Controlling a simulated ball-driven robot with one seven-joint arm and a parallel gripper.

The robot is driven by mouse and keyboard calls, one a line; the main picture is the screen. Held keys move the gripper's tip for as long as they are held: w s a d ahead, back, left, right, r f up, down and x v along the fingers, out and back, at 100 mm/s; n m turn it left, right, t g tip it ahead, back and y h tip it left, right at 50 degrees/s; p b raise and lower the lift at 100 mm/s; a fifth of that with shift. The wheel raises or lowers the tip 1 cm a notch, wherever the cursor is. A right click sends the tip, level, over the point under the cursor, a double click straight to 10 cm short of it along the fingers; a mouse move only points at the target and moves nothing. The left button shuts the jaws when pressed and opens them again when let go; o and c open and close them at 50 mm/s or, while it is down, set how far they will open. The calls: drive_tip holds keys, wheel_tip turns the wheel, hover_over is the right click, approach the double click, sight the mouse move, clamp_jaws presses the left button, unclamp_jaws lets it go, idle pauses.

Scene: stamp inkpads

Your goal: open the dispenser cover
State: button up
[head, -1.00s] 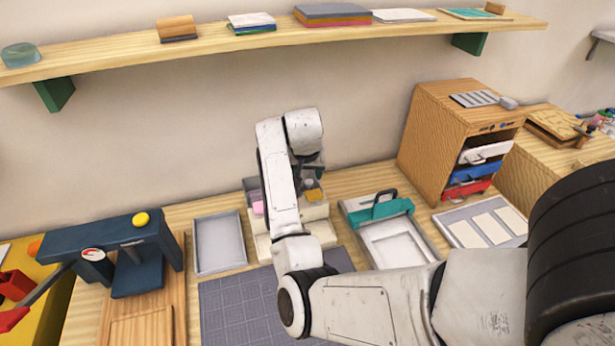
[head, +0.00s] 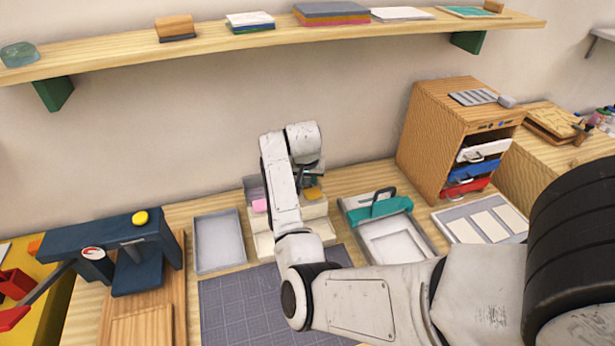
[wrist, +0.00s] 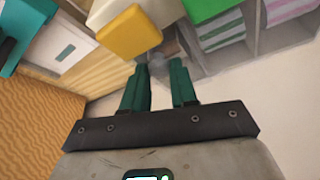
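The cream dispenser (head: 262,243) stands on the bench against the wall, largely hidden behind my arm in the head view. A pink piece (head: 260,205) and a yellow piece (head: 313,193) show on it. In the wrist view, the yellow piece (wrist: 128,33) is just beyond my left finger, and grey-walled compartments (wrist: 262,40) hold green and pink stacks. My gripper (wrist: 158,66) has its two green fingers apart, with nothing clearly held between them. A blurred grey part lies behind the fingertips. I cannot tell which part is the cover or whether a finger touches it.
A grey tray (head: 219,243) lies left of the dispenser. A teal-clamped frame (head: 392,240) lies to its right, then a wooden drawer cabinet (head: 432,130). A blue press (head: 140,250) stands at left. A shelf (head: 350,30) runs above. A grey mat (head: 235,310) lies in front.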

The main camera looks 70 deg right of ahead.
clamp_jaws()
drive_tip(key=w+a, duration=0.2)
drive_tip(key=w, duration=0.1)
drive_tip(key=w+a, duration=0.3)
drive_tip(key=shift+w+a, duration=0.1)
drive_tip(key=shift+a, duration=0.05)
drive_tip(key=o, duration=0.6)
unclamp_jaws()
drive_tip(key=shift+c, duration=0.2)
